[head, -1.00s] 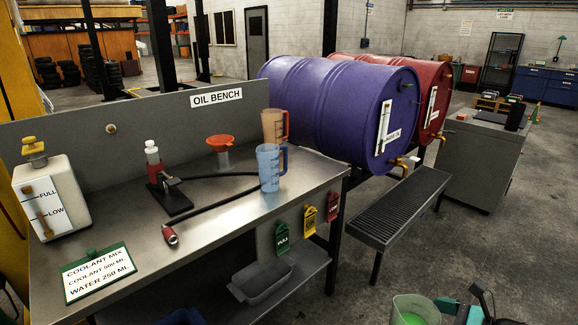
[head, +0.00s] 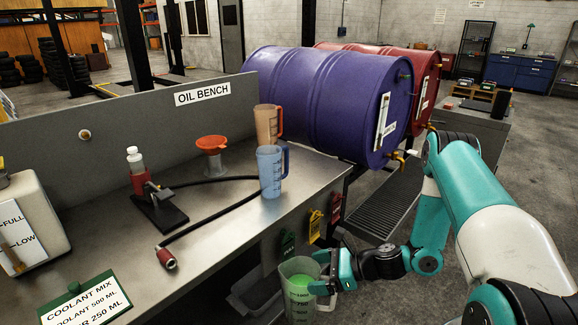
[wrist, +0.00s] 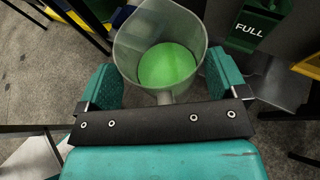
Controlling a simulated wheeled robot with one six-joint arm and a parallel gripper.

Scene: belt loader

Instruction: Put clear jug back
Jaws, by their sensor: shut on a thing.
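The clear jug (head: 298,300) holds green liquid and stands upright in the air in front of the bench's right front edge. My gripper (head: 332,272) is shut on it from the right, at its handle side. In the wrist view the jug (wrist: 158,48) sits between the two teal fingers of my gripper (wrist: 163,85), with the green liquid inside and the handle pointing toward the palm. The jug's lower end is cut off by the head view's bottom edge.
The oil bench (head: 225,215) carries a blue jug (head: 270,172), an orange jug (head: 267,125), a funnel (head: 212,155) and a black hose (head: 205,210). Tags (head: 314,226) hang on its front edge. The purple drum (head: 320,100) lies behind, above a grated tray (head: 385,205).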

